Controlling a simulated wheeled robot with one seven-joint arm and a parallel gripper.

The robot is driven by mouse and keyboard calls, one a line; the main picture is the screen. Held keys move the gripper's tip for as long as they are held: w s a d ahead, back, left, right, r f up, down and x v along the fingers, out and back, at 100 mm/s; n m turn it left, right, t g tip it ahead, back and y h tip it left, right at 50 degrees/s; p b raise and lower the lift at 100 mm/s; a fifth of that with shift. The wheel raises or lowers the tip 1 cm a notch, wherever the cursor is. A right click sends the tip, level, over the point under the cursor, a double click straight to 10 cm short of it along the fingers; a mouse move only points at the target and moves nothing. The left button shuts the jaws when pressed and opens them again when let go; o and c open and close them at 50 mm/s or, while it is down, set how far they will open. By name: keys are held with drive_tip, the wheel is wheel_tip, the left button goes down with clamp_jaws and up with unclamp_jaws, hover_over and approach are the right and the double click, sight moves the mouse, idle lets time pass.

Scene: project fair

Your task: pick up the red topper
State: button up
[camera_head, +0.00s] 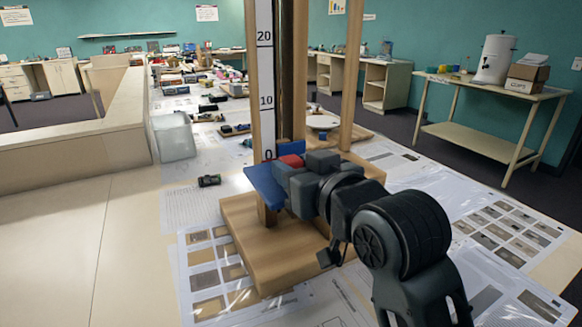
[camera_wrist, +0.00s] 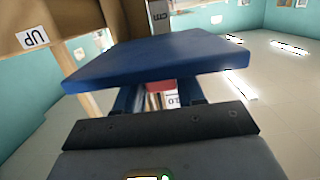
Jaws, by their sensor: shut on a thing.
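The red topper (camera_head: 291,160) is a small red block at the tip of my gripper (camera_head: 283,168) in the head view, partly hidden by the dark gripper body. In the wrist view a strip of its red side (camera_wrist: 160,86) shows between the two dark blue fingers of my gripper (camera_wrist: 159,95), which are shut on it. A flat blue plate (camera_head: 262,184) lies right beside the fingertips, above a short wooden post. The plate (camera_wrist: 155,56) also fills the middle of the wrist view and hides most of the topper. I cannot tell whether the topper touches it.
A wooden base (camera_head: 240,232) carries upright wooden posts and a white scale (camera_head: 265,80) marked 0, 10 and 20, close to my gripper. Printed sheets (camera_head: 505,225) cover the table. A clear box (camera_head: 176,140) and small dark parts (camera_head: 209,180) stand left. A side table (camera_head: 490,85) is far right.

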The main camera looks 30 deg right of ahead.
drive_tip(key=c, duration=0.3)
drive_tip(key=shift+r, duration=0.1)
drive_tip(key=shift+c, duration=0.2)
